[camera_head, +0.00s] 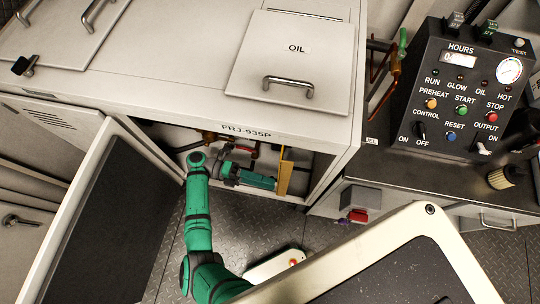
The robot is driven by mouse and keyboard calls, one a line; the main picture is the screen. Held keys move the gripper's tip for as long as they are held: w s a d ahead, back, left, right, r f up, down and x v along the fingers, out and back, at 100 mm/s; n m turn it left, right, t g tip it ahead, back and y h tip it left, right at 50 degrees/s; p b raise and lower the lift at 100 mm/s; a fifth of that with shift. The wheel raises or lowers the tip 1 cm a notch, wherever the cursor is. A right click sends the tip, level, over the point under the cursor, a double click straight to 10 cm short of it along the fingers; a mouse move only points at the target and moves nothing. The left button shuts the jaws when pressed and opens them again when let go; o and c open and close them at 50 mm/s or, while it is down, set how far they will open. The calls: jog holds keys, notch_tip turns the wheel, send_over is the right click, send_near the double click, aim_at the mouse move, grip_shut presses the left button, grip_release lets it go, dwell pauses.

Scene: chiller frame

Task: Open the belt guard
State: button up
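Inside the open lower compartment of the white cabinet, a narrow upright yellow panel (285,172) stands near the right side; it may be the belt guard, but only a thin strip of it shows. My green arm rises from the bottom and bends right into the opening. My gripper (272,184) is at the arm's far end, close to the left side of the yellow panel. I cannot tell whether it touches the panel. The fingers are too small and hidden to tell open from shut.
A dark-lined door (100,235) stands open on the left, and another open door (400,270) fills the lower right. Above the opening is the cabinet top with an OIL lid (290,65). A black control box (465,90) stands at right. Hoses and pipes run behind my arm.

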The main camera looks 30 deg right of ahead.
jog(key=s+a+r, duration=0.2)
jog(key=s+r, duration=0.2)
jog(key=s, duration=0.5)
jog(key=shift+a+r, duration=0.2)
jog(key=shift+a, duration=0.15)
jog(key=shift+c, duration=0.3)
